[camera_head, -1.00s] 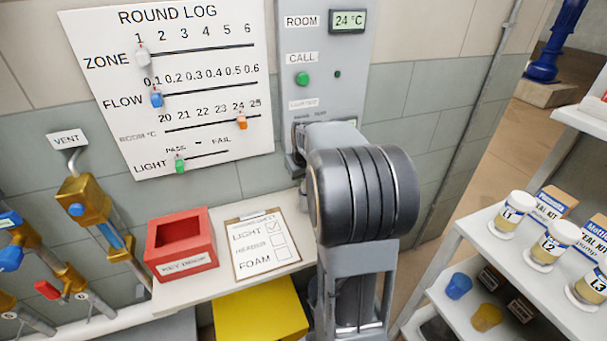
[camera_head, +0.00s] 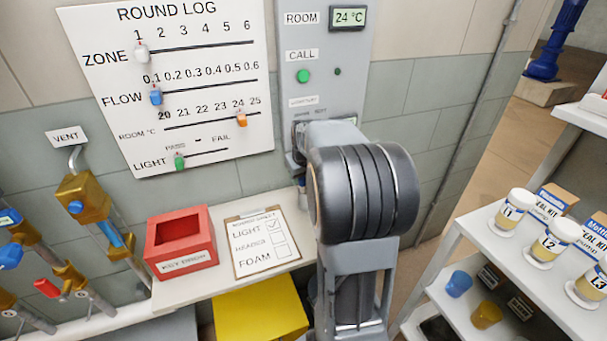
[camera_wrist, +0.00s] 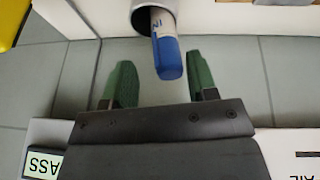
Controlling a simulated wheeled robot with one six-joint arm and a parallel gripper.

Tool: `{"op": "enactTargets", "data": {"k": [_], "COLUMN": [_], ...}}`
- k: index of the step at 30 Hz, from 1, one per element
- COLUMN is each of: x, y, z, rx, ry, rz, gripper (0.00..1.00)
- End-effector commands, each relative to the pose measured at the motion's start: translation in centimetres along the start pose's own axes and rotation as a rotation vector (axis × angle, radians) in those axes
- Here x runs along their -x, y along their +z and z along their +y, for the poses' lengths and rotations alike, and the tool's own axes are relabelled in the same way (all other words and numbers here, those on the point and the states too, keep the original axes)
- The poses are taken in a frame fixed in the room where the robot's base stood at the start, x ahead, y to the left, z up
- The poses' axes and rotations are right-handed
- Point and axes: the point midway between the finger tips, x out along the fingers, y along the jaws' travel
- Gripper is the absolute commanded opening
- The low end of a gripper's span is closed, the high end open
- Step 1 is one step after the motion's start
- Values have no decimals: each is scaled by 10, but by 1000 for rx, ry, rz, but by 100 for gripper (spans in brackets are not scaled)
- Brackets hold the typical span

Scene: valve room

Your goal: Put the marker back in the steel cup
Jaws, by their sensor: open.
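In the wrist view the marker (camera_wrist: 168,58), white with a blue end, stands in the steel cup (camera_wrist: 139,17) at the top of the picture. Its blue end sticks out past the rim and leans against or close to one side. My gripper (camera_wrist: 159,60) is open, with its green fingers on either side of the marker's blue end and a gap on both sides. In the head view my arm hides the gripper and nearly all of the cup and marker.
A white shelf holds a red key-drop box (camera_head: 180,243) and a clipboard (camera_head: 261,243). A yellow box (camera_head: 261,313) is below it. The log board (camera_head: 170,85) and room panel (camera_head: 327,70) are on the wall close behind my arm. A rack with jars (camera_head: 508,212) stands right.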

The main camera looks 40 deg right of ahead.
Motion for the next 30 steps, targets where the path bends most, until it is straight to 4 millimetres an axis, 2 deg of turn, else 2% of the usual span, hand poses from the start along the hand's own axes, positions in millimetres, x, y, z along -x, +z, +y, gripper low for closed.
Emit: {"op": "enactTargets", "data": {"k": [5,8,21,30], "x": [2,10,95,132], "y": [0,0,-1,0], "z": [0,0,0,0], "rx": [0,0,0,0], "ry": [0,0,1,1], "rz": [1,1,4,1], "gripper": [53,53,53,53]}}
